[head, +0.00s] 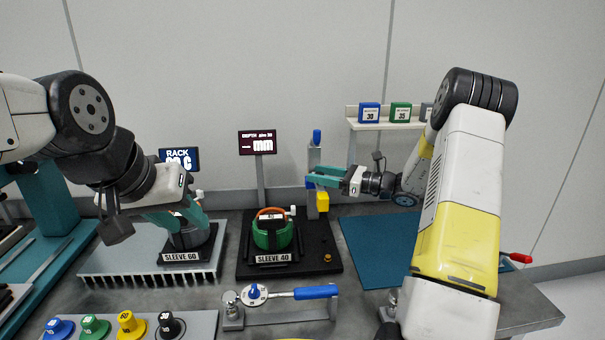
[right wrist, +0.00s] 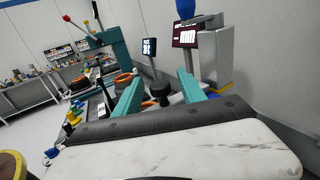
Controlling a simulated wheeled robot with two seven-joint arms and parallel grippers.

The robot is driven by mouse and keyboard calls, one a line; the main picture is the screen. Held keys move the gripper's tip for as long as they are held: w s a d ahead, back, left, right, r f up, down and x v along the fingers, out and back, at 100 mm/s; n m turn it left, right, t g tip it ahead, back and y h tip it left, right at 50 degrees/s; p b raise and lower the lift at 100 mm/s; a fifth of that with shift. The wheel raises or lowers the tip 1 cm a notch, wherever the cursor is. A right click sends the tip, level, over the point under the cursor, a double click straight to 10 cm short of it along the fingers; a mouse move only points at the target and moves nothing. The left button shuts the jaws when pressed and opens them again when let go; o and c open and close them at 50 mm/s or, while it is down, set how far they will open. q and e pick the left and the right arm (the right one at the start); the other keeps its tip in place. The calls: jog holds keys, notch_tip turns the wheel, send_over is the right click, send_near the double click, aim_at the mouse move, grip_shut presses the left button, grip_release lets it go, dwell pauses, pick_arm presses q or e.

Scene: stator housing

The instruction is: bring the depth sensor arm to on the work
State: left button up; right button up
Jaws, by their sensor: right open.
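The depth sensor arm appears to be the grey post assembly (head: 313,158) with a blue knob (head: 317,136) on top and a yellow block (head: 322,201) low on its right. It stands at the back of the black SLEEVE 40 base, beside the work, a green ring-shaped part (head: 272,236) with an orange rim. My right gripper (head: 312,178) is open, its teal fingers level in front of the post.
The depth display (head: 257,143) reads dashes and mm. A blue-handled gauge (head: 290,293) lies in front on a rest. Coloured knobs (head: 95,326) fill the front left tray. A shelf (head: 385,125) with numbered blocks is behind right. The blue mat (head: 372,245) looks clear.

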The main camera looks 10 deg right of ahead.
jog(key=shift+x, duration=1.7)
jog(key=shift+c, duration=0.5)
grip_shut()
